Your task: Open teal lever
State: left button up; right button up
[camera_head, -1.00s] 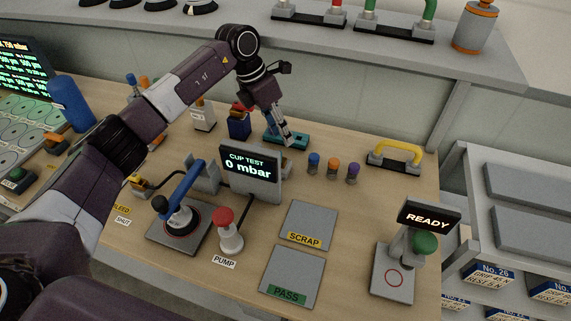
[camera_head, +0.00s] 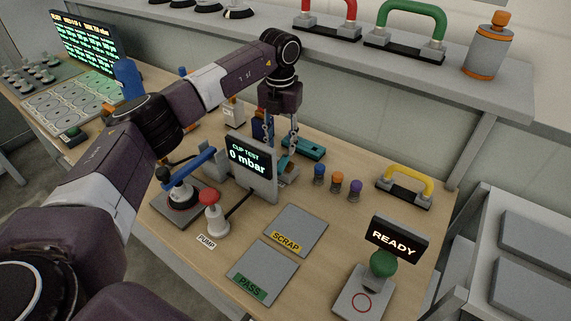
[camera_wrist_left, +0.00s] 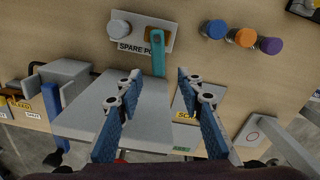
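The teal lever (camera_wrist_left: 158,55) is pinned at its far end to a light plate (camera_wrist_left: 125,30) marked "SPARE PO…", with a grey round knob beside it. In the head view a teal part (camera_head: 305,147) shows behind the cup test display, partly hidden by my gripper and the display. My left gripper (camera_head: 288,148) points down beside it. In the left wrist view the gripper (camera_wrist_left: 159,76) is open, with blue-padded fingers on either side of the lever's near end. I see no contact; height above the lever is hard to judge. My right gripper is not in view.
The cup test display (camera_head: 250,162) stands close in front of the gripper. Blue (camera_head: 319,173), orange (camera_head: 337,180) and purple (camera_head: 355,188) knobs stand to the right. A blue-handled lever (camera_head: 190,166) and red pump knob (camera_head: 210,198) are at left. SCRAP and PASS pads are empty.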

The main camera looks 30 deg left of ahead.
aim_at(280, 165)
pick_arm(q)
jog(key=f+p, duration=0.1)
jog(key=f, duration=0.5)
jog(key=shift+a+f+p, duration=0.15)
jog(key=shift+a+p, duration=0.05)
jog(key=shift+p, duration=0.2)
jog(key=shift+f, duration=0.5)
grip_shut()
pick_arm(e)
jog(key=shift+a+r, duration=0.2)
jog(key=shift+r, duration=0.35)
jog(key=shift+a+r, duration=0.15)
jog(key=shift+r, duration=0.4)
